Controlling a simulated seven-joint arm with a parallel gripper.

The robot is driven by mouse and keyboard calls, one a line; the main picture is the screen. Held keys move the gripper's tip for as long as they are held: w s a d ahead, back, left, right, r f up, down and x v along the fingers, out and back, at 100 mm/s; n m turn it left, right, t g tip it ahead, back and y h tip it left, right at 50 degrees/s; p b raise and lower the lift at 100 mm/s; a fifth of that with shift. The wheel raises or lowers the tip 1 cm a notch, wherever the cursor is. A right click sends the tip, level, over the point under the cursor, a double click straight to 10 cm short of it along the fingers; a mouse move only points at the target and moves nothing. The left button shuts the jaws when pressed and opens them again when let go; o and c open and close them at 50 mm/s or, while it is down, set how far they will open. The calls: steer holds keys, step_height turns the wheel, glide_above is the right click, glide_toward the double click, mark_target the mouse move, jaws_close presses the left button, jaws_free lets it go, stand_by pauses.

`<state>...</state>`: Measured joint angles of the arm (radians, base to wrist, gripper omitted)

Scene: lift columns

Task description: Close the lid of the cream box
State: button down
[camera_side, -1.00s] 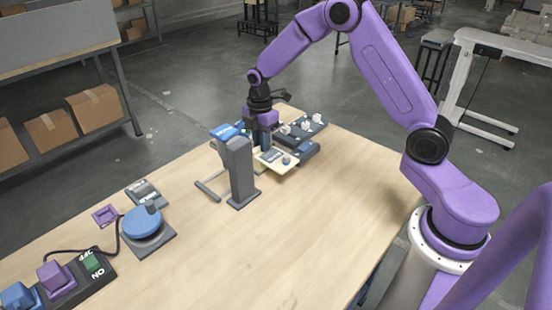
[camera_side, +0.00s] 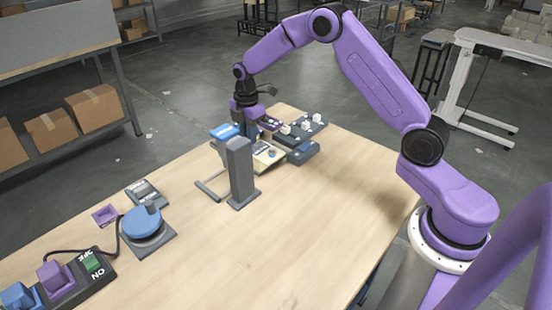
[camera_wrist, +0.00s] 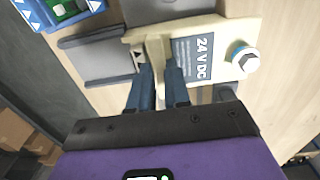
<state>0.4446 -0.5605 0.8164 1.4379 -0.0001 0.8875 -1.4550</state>
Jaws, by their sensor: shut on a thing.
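The cream box part (camera_wrist: 215,72) carries a grey "24 V DC" label and a white and blue knob (camera_wrist: 245,60) in the wrist view. In the side view the cream part (camera_side: 268,160) shows just right of a grey column, which hides some of it. My gripper (camera_wrist: 157,76) has its two dark fingers on either side of a narrow cream tab (camera_wrist: 153,50) and is shut on it. In the side view my gripper (camera_side: 248,132) is partly behind the grey column and the blue box. I cannot tell the lid's exact angle.
The grey column (camera_side: 240,172) stands close in front of my gripper. A blue box (camera_side: 224,132) is to its left, and a dark unit with white knobs (camera_side: 306,127) to its right. A blue round dial (camera_side: 142,222) and a switch panel (camera_side: 80,276) stand front left. The table's right side is clear.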

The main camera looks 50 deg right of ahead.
steer(key=shift+w, duration=1.5)
steer(key=c, duration=1.1)
jaws_free()
step_height(320, 180, up, 6)
